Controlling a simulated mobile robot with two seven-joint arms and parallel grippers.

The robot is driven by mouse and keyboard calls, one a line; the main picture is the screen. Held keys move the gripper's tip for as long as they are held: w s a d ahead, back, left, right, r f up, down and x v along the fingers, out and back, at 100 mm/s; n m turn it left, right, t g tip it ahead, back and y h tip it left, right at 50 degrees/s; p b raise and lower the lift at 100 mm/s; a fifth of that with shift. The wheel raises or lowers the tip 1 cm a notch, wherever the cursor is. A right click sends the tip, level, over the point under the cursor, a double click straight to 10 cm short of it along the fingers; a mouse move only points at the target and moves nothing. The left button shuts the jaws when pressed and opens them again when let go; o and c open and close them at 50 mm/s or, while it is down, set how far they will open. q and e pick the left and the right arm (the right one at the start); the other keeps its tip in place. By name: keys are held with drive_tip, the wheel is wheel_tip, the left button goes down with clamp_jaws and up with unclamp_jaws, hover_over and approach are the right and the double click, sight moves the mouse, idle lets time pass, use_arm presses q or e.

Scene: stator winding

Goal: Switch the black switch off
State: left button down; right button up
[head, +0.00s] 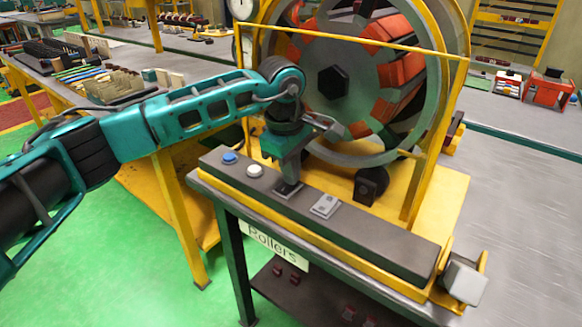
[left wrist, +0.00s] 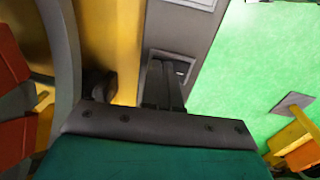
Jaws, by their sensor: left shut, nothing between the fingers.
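My left gripper (head: 289,184) points down at the dark control panel (head: 380,240), its fingers shut with nothing between them. Its fingertips are over a switch with a pale frame (head: 279,192), which looks like the black switch. The fingers hide most of this switch, so I cannot tell its position or whether they touch it. In the left wrist view, the shut fingers (left wrist: 162,82) cover part of the pale switch frame (left wrist: 188,68). A second grey switch plate (head: 325,206) lies just right of the gripper. My right gripper is not in view.
A blue button (head: 230,157) and a white button (head: 254,170) sit left of the gripper on the panel. Behind the panel stands a large stator ring (head: 437,95) in a yellow frame (head: 415,190). A "Rollers" label (head: 272,245) hangs in front.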

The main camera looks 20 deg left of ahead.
use_arm(q)
drive_tip(key=shift+w+f+b, duration=0.1)
drive_tip(key=shift+f+b, duration=0.3)
drive_tip(key=shift+b, duration=0.05)
drive_tip(key=shift+r, duration=0.15)
drive_tip(key=shift+s, duration=0.2)
drive_tip(key=shift+s+a, duration=0.25)
drive_tip(key=shift+s, duration=0.35)
